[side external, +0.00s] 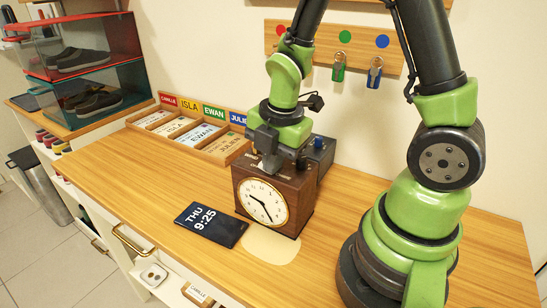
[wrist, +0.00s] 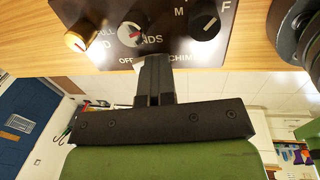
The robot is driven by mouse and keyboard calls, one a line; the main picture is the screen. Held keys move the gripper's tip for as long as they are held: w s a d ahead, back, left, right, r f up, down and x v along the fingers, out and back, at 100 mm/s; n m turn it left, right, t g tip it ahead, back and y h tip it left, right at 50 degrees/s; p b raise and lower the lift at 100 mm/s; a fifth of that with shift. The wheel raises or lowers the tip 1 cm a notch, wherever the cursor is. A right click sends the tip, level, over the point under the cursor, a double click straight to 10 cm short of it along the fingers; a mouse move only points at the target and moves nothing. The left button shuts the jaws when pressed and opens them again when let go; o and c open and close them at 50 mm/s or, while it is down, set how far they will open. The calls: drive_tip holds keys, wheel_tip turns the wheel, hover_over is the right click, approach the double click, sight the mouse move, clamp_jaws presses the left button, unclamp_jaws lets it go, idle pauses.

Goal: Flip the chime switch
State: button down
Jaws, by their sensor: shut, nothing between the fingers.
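The wooden clock (side external: 291,204) stands on the desk with its white dial facing the side camera. In the wrist view its dark control panel (wrist: 183,48) fills the top and carries the labels OFF and CHIME near its lower edge. My gripper (side external: 268,166) is at the top of the clock in the side view. In the wrist view my gripper (wrist: 152,60) is shut and empty, with its fingertips at the panel between OFF and CHIME. The chime switch is not clearly visible; the fingers cover that spot. I cannot tell whether they touch it.
The panel also has a yellow-marked knob (wrist: 82,40), a hands dial (wrist: 132,32) and a black knob (wrist: 205,25). A blue-grey box (side external: 320,152) stands behind the clock. A dark date display (side external: 211,224) lies to its left.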

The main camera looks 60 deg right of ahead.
drive_tip(key=shift+w+r, duration=0.15)
drive_tip(key=shift+w, duration=0.6)
drive_tip(key=s+r, duration=0.4)
drive_tip(key=r, duration=0.9)
drive_tip(key=shift+r, duration=0.25)
